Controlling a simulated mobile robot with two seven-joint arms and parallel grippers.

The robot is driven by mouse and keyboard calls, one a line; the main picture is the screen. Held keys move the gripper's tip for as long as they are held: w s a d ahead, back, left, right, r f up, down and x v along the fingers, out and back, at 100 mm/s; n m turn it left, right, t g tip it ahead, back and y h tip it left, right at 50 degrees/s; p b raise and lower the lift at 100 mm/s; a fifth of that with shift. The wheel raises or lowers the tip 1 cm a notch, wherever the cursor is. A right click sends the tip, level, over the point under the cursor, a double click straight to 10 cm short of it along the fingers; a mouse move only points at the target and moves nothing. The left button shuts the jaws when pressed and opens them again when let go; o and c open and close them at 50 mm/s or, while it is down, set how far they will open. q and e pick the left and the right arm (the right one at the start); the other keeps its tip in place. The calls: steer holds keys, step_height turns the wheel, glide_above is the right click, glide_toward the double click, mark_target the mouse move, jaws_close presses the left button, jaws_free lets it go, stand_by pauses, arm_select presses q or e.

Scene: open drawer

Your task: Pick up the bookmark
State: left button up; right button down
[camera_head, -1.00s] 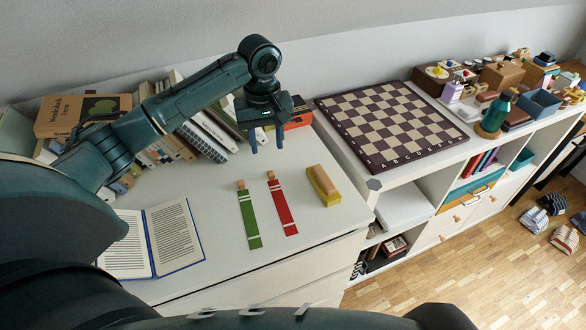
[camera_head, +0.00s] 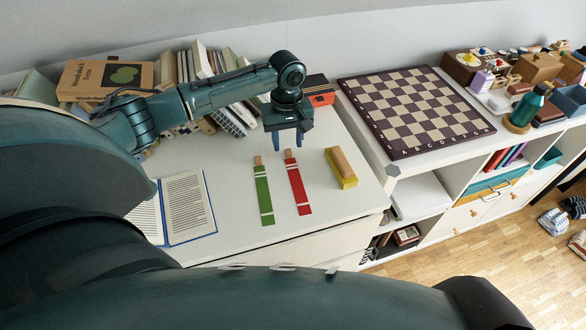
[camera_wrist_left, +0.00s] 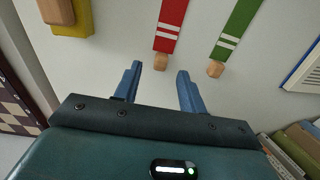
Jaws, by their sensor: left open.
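Two bookmarks lie flat on the white cabinet top. The green bookmark (camera_head: 263,194) with white stripes is on the left, and the red bookmark (camera_head: 298,187) with white stripes is on the right. Each has a small wooden end at its far side. My left gripper (camera_head: 287,141) is open and empty, above the surface near the red bookmark's wooden end. In the left wrist view, the red bookmark (camera_wrist_left: 171,27) lies just beyond the gap between the fingers (camera_wrist_left: 160,72), and the green bookmark (camera_wrist_left: 236,32) is to its right. My right gripper is not in view.
A yellow and wooden block (camera_head: 341,168) lies right of the red bookmark. An open book (camera_head: 186,207) lies to the left. Books (camera_head: 198,62) stand along the back. A chessboard (camera_head: 414,110) is on the unit to the right.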

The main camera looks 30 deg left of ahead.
arm_select(q)
step_height(320, 180, down, 2)
steer(key=shift+f, duration=0.1)
jaws_close()
stand_by(0.5)
